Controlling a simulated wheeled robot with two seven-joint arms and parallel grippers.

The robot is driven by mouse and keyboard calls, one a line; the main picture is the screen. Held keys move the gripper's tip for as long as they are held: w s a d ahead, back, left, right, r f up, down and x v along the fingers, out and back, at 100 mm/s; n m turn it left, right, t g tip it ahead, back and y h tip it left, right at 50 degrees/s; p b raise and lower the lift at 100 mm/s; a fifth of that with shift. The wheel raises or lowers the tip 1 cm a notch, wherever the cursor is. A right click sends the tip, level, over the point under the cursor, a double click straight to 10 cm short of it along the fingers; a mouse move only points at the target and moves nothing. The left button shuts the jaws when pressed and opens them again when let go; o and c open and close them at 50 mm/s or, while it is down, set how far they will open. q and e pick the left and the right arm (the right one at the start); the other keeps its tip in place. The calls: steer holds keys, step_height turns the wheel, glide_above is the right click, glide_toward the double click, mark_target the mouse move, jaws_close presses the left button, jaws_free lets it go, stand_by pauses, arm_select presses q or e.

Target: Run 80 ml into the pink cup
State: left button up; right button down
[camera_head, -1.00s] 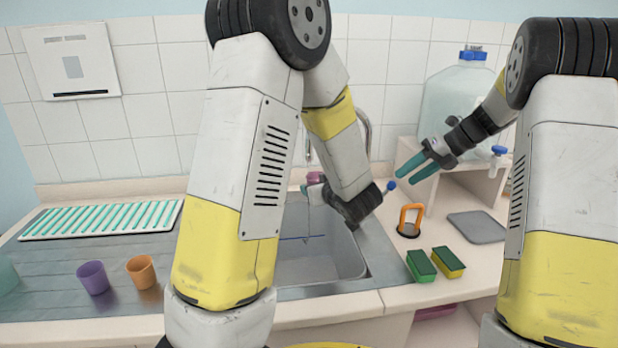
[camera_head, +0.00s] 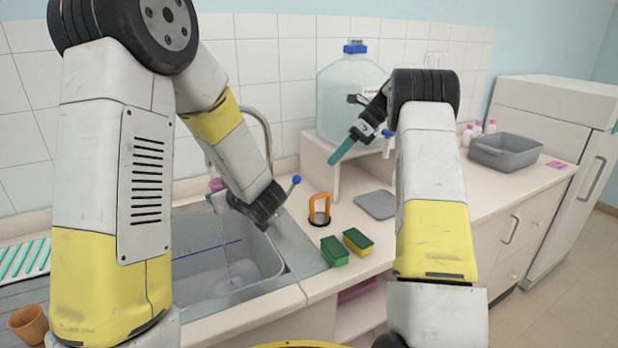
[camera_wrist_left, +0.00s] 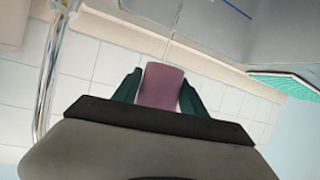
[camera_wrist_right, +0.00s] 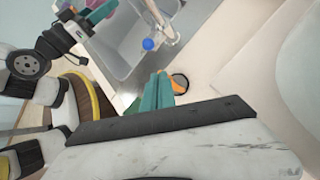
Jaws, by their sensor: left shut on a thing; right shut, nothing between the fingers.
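The pink cup (camera_wrist_left: 160,86) is held between the teal fingers of my left gripper (camera_wrist_left: 158,92) in the left wrist view. In the head view the cup (camera_head: 216,185) shows small behind my left wrist, above the back of the sink; its inside is hidden. The grey tap (camera_head: 262,120) arches behind my left forearm. A lever with a blue ball (camera_head: 296,180) stands to the right of my left wrist. My right gripper (camera_head: 343,152) is shut and empty in front of the large water bottle (camera_head: 345,92), pointing down-left. It also shows in the right wrist view (camera_wrist_right: 158,92).
The grey sink (camera_head: 275,262) lies below my left arm. An orange handle (camera_head: 318,208), green sponge (camera_head: 334,251), second sponge (camera_head: 357,241) and grey mat (camera_head: 376,204) are on the counter. An orange cup (camera_head: 28,324) stands at left; a grey tub (camera_head: 506,151) sits far right.

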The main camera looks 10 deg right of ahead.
steer(key=a+f, duration=0.1)
steer(key=f, duration=0.1)
steer(key=s+a+f+n, duration=0.1)
steer(key=f, duration=0.1)
steer(key=a+f+n, duration=0.1)
steer(key=f, duration=0.1)
steer(key=shift+s+a+f+g, duration=0.25)
steer(key=shift+s+f+g, duration=0.1)
steer(key=shift+g, duration=0.05)
steer(key=shift+w+a+r, duration=0.1)
steer(key=shift+a+r, duration=0.1)
steer(key=shift+a, duration=0.45)
steer(key=shift+w+a+r, duration=0.1)
steer(key=shift+a+r, duration=0.15)
steer(key=shift+a, duration=0.4)
steer(key=shift+w+a+r, duration=0.1)
steer(key=shift+a+r, duration=0.1)
steer(key=shift+a, duration=0.45)
steer(key=shift+a+r, duration=0.1)
